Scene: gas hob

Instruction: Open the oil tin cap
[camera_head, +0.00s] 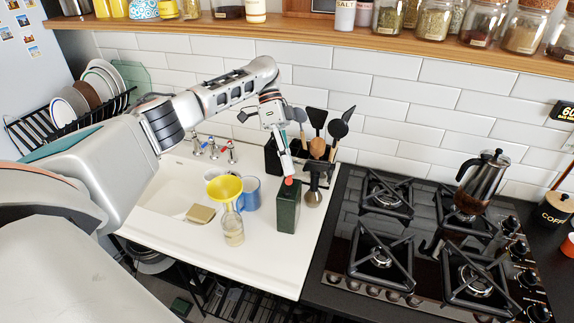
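The oil tin (288,208) is a dark green, upright, box-shaped can on the white counter beside the sink, left of the hob. Its red cap (289,181) is on top. My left gripper (289,171) points down right above the cap, with its tip at or very near it. I cannot tell whether it touches the cap or whether its fingers are apart. My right gripper is not in view.
A utensil holder (272,157) stands behind the tin. A yellow funnel (225,188) on a glass bottle (233,229) and a blue mug (250,193) are to its left. The hob (412,244), with a moka pot (482,184), is to the right. A shelf (330,34) runs above.

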